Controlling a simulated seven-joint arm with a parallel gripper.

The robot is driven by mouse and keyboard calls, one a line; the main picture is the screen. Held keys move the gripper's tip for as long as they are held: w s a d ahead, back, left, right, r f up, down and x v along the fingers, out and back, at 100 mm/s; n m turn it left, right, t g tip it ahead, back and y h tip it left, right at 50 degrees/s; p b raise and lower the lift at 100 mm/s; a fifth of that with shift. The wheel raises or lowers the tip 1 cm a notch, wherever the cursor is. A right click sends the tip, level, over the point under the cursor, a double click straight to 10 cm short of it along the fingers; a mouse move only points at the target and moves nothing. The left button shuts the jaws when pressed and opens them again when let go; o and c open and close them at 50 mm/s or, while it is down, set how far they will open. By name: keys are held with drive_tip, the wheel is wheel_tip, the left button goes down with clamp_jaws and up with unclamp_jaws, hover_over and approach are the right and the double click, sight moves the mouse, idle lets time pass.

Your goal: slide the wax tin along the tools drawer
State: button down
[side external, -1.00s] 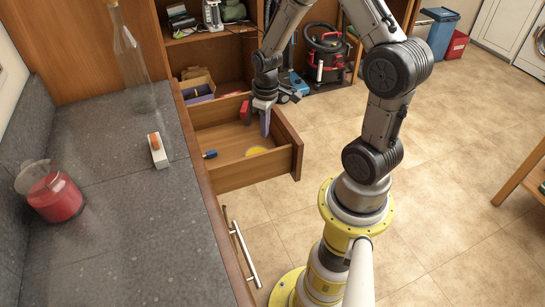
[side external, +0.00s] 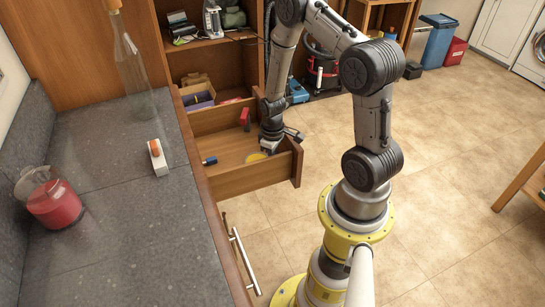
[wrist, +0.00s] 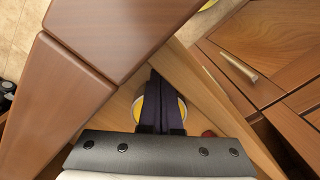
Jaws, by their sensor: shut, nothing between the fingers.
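The wax tin, a round yellow disc (side external: 256,157), lies on the floor of the open wooden tools drawer (side external: 240,182), close to its front panel. My gripper (side external: 268,150) reaches down into the drawer at the tin and hides part of it. In the wrist view, my shut dark fingers (wrist: 160,103) cross the middle of the tin, whose yellow edges (wrist: 182,108) show on both sides. Nothing is held between the fingers. I cannot tell whether the fingertips touch the tin.
A red object (side external: 245,118) stands at the drawer's back, and a small blue item (side external: 210,160) lies at its left. The drawer walls surround my gripper closely. The grey counter (side external: 130,220) at left holds a red jar (side external: 55,204) and a glass bottle (side external: 137,80).

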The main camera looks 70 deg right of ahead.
drive_tip(key=shift+f, duration=0.1)
drive_tip(key=w, duration=0.7)
drive_tip(key=w+d, duration=0.1)
drive_tip(key=w, duration=0.2)
drive_tip(key=shift+w, duration=0.3)
